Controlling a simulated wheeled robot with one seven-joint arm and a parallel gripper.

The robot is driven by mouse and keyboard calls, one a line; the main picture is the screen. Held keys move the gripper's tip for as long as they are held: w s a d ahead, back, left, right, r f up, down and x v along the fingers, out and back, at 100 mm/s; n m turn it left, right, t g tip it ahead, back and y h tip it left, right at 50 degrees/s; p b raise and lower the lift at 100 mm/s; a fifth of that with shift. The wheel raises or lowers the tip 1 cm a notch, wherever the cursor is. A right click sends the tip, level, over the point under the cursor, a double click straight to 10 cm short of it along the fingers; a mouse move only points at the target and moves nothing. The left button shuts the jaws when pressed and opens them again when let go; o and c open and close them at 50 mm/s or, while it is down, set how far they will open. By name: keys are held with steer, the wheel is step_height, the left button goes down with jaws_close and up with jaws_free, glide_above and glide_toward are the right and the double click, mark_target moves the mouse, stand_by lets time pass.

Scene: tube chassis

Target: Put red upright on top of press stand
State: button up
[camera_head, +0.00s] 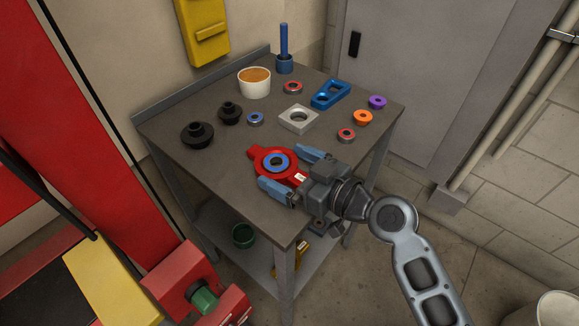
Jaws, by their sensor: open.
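A red upright (258,155), a flat ring with a tab, lies on the table near its front edge. A blue ring with a dark centre shows in its middle. My gripper (280,167) is open, with one blue finger on each side of the red upright; I cannot tell whether they touch it. Its front right part is partly hidden by my gripper. A square silver block with a round hole (297,119), which looks like the press stand, stands on the table behind the upright. Nothing is on top of it.
On the table (200,165) are black stepped parts (197,135), a white cup (254,83), a blue post tool (284,52), a blue bracket (331,94), small bearings (255,119), and orange (363,118) and purple (377,102) rings. A red machine (180,280) stands at lower left.

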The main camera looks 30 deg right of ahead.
steer(key=shift+r, duration=0.2)
steer(key=b+v, duration=0.2)
steer(key=v, duration=1)
steer(key=s+f+m+g+h, duration=0.2)
steer(key=s+f+m+h, duration=0.3)
steer(key=s, duration=0.6)
steer(key=s+a+r, duration=0.2)
steer(key=s, duration=0.3)
steer(key=s+a+r+n+t, duration=0.1)
steer(key=s+a+r, duration=0.1)
steer(key=s, duration=0.4)
steer(key=shift+s, duration=0.2)
